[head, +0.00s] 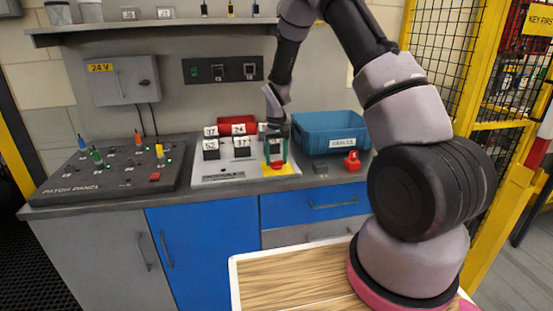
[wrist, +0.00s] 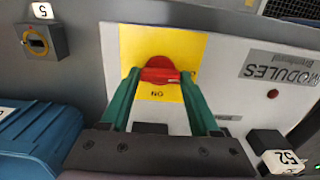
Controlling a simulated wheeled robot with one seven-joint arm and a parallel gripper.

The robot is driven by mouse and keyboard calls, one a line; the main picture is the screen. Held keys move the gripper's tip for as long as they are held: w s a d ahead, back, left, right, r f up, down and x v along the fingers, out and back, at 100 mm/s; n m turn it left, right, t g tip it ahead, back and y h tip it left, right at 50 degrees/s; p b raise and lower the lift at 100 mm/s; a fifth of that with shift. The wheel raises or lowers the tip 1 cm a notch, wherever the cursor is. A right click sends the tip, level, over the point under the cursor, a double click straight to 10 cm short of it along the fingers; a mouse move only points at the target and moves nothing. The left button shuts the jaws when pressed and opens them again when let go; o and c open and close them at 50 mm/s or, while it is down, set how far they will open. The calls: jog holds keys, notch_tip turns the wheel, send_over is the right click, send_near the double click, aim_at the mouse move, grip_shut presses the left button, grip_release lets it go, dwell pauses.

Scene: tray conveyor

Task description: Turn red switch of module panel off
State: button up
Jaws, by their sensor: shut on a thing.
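The white module panel (head: 210,180) sits on the grey counter and also shows in the wrist view (wrist: 232,72), with its MODULES label upside down. Its red switch (head: 278,165) is on a yellow plate (head: 264,172) at the panel's right end. In the wrist view the red switch (wrist: 161,72) lies crosswise on the plate, with small lettering beside it. My gripper (head: 276,160) reaches down from above. Its green fingers (wrist: 160,82) are shut on the red switch, one at each end. The finger tips partly cover the switch's ends.
Numbered black blocks (head: 211,149) stand on the panel. A blue bin (head: 328,133) is close to its right, with a small red-topped device (head: 352,162) in front. A red bin (head: 238,126) is behind. The patch panel (head: 110,168) with plugs is left. A shelf (head: 150,29) hangs above.

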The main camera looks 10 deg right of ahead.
aim_at(276, 161)
jog(key=o, duration=1.4)
jog(key=shift+c, duration=0.2)
notch_tip(276, 161, up, 11)
